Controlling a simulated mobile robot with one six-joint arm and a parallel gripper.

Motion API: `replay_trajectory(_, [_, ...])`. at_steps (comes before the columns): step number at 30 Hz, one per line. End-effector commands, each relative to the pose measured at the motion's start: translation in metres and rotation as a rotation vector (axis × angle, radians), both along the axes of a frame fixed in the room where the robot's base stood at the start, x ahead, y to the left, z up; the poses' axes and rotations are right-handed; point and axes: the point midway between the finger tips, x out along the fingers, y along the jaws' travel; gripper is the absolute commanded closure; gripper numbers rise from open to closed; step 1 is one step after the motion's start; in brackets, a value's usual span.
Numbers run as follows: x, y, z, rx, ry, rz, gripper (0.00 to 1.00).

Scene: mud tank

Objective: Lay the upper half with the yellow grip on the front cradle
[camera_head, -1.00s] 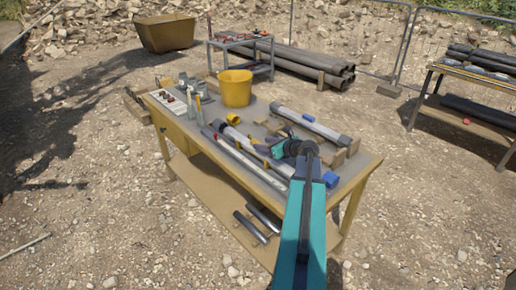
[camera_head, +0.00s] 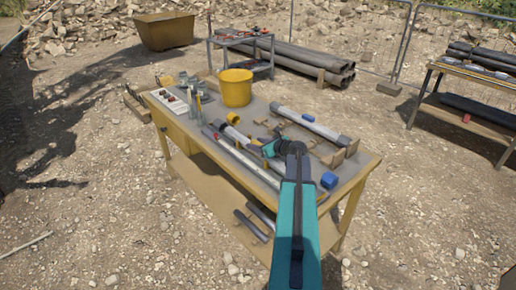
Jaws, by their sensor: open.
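The pale tube half (camera_head: 236,135) with the yellow grip (camera_head: 233,118) lies on the workbench (camera_head: 365,168), left of my gripper. The yellow grip stands up near its far end. My gripper (camera_head: 257,146) is open above the near part of this tube. The arm hides the tube's near end, and I cannot tell whether the fingers touch it. I cannot clearly make out the front cradle near my gripper.
A long grey rail (camera_head: 236,153) runs along the bench's front edge. A blue block (camera_head: 329,180) lies at the right end. Pipes (camera_head: 245,217) lie on the lower shelf.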

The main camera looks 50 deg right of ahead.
Motion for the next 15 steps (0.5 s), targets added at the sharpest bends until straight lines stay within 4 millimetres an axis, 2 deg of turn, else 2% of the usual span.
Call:
replay_trajectory(10, [-0.0002, -0.0001, 0.0003, 0.000, 0.000, 0.000, 0.58])
replay_trajectory(15, [-0.0003, -0.0002, 0.0003, 0.000, 0.000, 0.000, 0.87])
